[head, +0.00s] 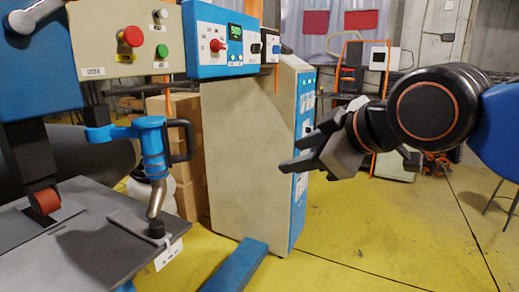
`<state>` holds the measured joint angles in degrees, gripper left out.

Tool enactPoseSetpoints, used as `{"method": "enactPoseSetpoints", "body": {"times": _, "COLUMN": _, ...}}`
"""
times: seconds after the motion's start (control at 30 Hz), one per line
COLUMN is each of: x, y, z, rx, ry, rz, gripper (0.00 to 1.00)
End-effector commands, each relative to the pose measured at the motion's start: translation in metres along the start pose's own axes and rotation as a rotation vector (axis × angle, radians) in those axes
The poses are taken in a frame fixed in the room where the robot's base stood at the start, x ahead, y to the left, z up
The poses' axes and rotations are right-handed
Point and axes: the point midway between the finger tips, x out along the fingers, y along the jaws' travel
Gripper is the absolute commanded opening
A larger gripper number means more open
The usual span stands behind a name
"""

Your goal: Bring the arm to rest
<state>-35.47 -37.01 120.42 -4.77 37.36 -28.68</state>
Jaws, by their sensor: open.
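My arm reaches in from the right edge of the head view, with a black wrist joint ringed in orange and a blue link behind it. My gripper (298,153) points left, in front of the beige and blue machine cabinet. Its grey-black fingers are spread apart, and nothing shows between them. It hangs in the air above the floor, to the right of the blue hot-air tool, and looks clear of it.
The blue hot-air tool (152,150) with a metal nozzle stands over a grey worktable (85,255) at left. A control box (127,38) with red and green buttons is above. The cabinet (240,160) fills the middle. Yellow floor (400,225) is open at right.

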Motion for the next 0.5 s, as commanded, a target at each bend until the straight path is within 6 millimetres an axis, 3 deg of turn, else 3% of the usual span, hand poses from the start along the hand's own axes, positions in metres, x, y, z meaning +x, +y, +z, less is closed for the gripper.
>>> {"method": "enactPoseSetpoints", "body": {"times": 0.03, "x": 0.004, "y": 0.002, "z": 0.026, "rx": 0.052, "ry": -0.05, "rz": 0.01, "gripper": 0.42}}
{"method": "enactPoseSetpoints", "body": {"times": 0.1, "x": 0.008, "y": 0.001, "z": 0.059, "rx": 0.125, "ry": -0.115, "rz": 0.018, "gripper": 0.42}}
{"method": "enactPoseSetpoints", "body": {"times": 0.27, "x": 0.011, "y": -0.005, "z": 0.134, "rx": 0.299, "ry": -0.257, "rz": 0.044, "gripper": 0.42}}
{"method": "enactPoseSetpoints", "body": {"times": 0.5, "x": 0.004, "y": -0.03, "z": 0.24, "rx": 0.577, "ry": -0.459, "rz": 0.096, "gripper": 0.42}}
